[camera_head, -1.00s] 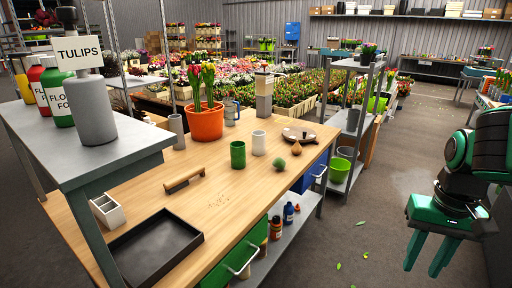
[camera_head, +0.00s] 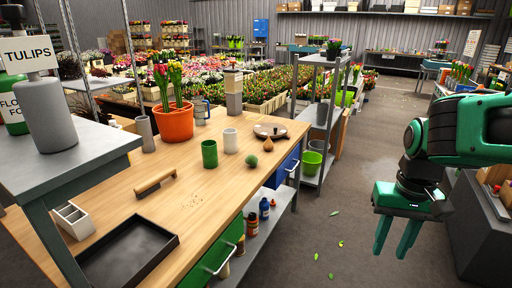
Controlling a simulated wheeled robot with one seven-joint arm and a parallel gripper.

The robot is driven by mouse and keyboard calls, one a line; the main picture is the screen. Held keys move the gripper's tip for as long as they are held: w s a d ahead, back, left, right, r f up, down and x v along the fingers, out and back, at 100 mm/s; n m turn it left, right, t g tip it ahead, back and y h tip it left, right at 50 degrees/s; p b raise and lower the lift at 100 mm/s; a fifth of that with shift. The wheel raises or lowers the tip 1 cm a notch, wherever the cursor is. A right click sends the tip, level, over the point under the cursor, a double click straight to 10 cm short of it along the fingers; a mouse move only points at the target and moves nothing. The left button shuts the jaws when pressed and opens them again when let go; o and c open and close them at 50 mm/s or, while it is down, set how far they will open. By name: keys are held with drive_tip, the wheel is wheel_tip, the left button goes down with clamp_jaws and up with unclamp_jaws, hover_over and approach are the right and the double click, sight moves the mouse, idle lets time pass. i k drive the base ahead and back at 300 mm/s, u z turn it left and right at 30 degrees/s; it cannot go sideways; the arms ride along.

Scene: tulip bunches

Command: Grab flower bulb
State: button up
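The flower bulb (camera_head: 268,144) is a small brown, pear-shaped thing on the wooden workbench (camera_head: 190,205), near its right edge. A round green ball (camera_head: 251,161) lies just in front of it, apart from it. My gripper (camera_head: 395,240) hangs at the right of the view, over the floor and well clear of the bench. Its two green fingers point down, spread apart with nothing between them. The bulb is fully in view.
On the bench stand a green cup (camera_head: 209,154), a white cup (camera_head: 230,141), an orange tulip pot (camera_head: 173,123), a round board (camera_head: 270,130), a wooden-handled tool (camera_head: 155,182) and a black tray (camera_head: 127,255). A grey shelf (camera_head: 318,130) stands behind.

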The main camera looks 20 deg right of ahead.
sight(268, 145)
drive_tip(key=z, duration=1.6)
drive_tip(key=i, duration=1.15)
drive_tip(key=u, duration=2)
drive_tip(key=i, duration=0.45)
drive_tip(key=u, duration=0.05)
